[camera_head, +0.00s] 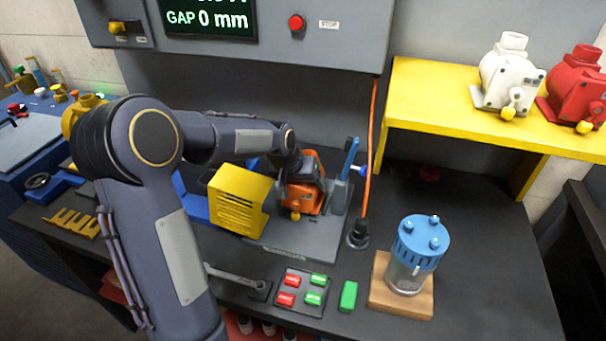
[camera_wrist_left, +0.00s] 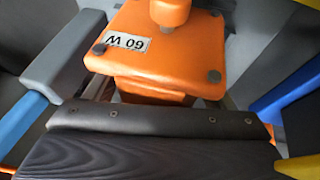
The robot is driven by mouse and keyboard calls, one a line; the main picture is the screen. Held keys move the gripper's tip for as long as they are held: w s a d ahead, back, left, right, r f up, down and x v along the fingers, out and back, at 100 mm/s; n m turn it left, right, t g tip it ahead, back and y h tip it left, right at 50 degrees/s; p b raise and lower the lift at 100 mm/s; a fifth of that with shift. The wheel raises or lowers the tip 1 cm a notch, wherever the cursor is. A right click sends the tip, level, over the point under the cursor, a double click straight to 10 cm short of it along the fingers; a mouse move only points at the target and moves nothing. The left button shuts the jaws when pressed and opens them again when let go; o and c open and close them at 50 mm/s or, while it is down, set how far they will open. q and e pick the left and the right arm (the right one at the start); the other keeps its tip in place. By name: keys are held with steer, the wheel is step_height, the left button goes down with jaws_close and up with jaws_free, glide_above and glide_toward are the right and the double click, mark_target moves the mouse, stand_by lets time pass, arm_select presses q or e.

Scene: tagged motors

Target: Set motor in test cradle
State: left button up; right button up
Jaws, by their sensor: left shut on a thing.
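My left arm comes in from the left in the head view. Its gripper (camera_head: 301,170) is shut on an orange motor (camera_head: 303,203), which also fills the upper middle of the left wrist view (camera_wrist_left: 160,45) with a "60 W" label facing the camera. The motor is over the grey test cradle base (camera_head: 300,240), between a yellow slotted guard (camera_head: 238,200) and a grey post (camera_head: 341,195) with a blue lever (camera_head: 350,157). I cannot tell whether it touches the cradle. The fingertips are mostly hidden. My right gripper is not in view.
A white motor (camera_head: 508,78) and a red motor (camera_head: 578,95) stand on a yellow shelf (camera_head: 440,100) at right. A blue-lidded jar (camera_head: 421,245) stands on a wooden block (camera_head: 400,296). An orange cable (camera_head: 370,150) hangs beside the cradle. A button panel (camera_head: 302,290) lies in front.

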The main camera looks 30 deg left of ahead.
arm_select(q)
steer(key=shift+w, duration=0.1)
stand_by(0.3)
steer(key=o, duration=2)
steer(key=shift+f, duration=0.2)
steer(key=shift+o, duration=0.2)
steer(key=shift+r, duration=0.1)
steer(key=v, duration=1.2)
steer(key=shift+s, duration=0.2)
